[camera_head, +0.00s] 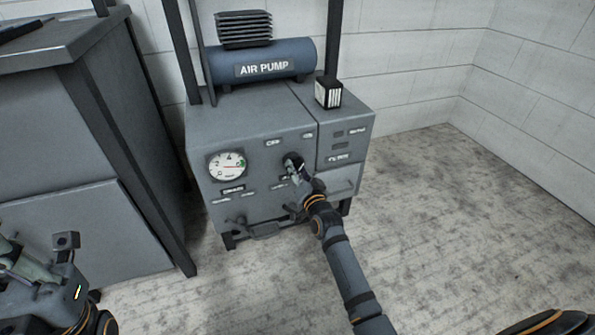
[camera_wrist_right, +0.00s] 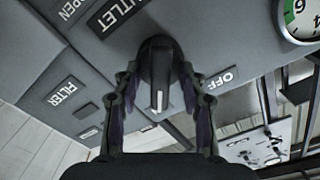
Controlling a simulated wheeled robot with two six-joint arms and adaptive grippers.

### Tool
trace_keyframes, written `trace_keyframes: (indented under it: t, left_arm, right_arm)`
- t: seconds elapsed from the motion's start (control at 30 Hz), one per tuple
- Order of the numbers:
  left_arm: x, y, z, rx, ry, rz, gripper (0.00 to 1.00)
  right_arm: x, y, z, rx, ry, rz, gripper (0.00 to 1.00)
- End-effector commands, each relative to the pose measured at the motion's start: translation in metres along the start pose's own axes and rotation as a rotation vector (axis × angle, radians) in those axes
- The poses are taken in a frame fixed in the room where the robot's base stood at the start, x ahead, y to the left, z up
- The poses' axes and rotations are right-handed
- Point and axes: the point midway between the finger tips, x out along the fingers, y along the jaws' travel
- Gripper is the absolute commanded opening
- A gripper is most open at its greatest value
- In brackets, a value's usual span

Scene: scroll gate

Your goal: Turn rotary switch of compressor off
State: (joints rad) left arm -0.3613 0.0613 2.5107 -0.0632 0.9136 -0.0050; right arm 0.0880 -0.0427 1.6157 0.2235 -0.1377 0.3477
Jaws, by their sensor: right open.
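The compressor (camera_head: 250,135) is a grey cabinet with a blue air pump tank (camera_head: 262,60) on top. Its dark rotary switch (camera_wrist_right: 157,62) fills the middle of the right wrist view, with a white mark on its handle. An OFF label (camera_wrist_right: 222,77) sits to the right of the switch there. My right gripper (camera_head: 294,168) is at the cabinet front and hides most of the switch in the head view. Its fingers (camera_wrist_right: 158,88) are open on both sides of the switch; I cannot tell whether they touch it. My left gripper (camera_head: 35,262) is at the lower left, away from the compressor.
A round gauge (camera_head: 227,167) is on the panel left of the switch. OUTLET (camera_wrist_right: 112,15) and FILTER (camera_wrist_right: 62,94) labels show in the wrist view. A grey cabinet (camera_head: 60,130) stands at the left. The floor (camera_head: 450,230) at the right is clear.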

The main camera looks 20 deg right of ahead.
Motion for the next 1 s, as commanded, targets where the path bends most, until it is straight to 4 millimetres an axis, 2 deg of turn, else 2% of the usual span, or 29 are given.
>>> trace_keyframes:
  t: [0.03,0.07,0.33,0.73,1.0]
  left_arm:
    - [0.0001,0.0000,0.0000,0.000,0.000,0.000,0.00]
    - [0.0001,0.0000,0.0000,0.000,0.000,0.000,0.00]
    - [0.0001,-0.0001,-0.0001,0.000,0.000,0.000,0.00]
    - [-0.0005,-0.0001,-0.0001,0.000,0.001,-0.001,0.00]
    - [-0.0027,0.0002,0.0002,0.001,0.001,-0.001,0.00]
  right_arm:
    - [-0.0001,0.0000,0.0000,0.000,0.000,0.000,0.41]
    - [-0.0002,0.0000,-0.0001,0.000,0.000,0.000,0.37]
    - [-0.0004,0.0000,0.0000,0.000,0.000,0.000,0.01]
    - [-0.0004,0.0001,0.0002,-0.039,0.000,0.000,0.00]
    - [-0.0002,0.0000,0.0004,-0.207,0.001,0.000,0.00]
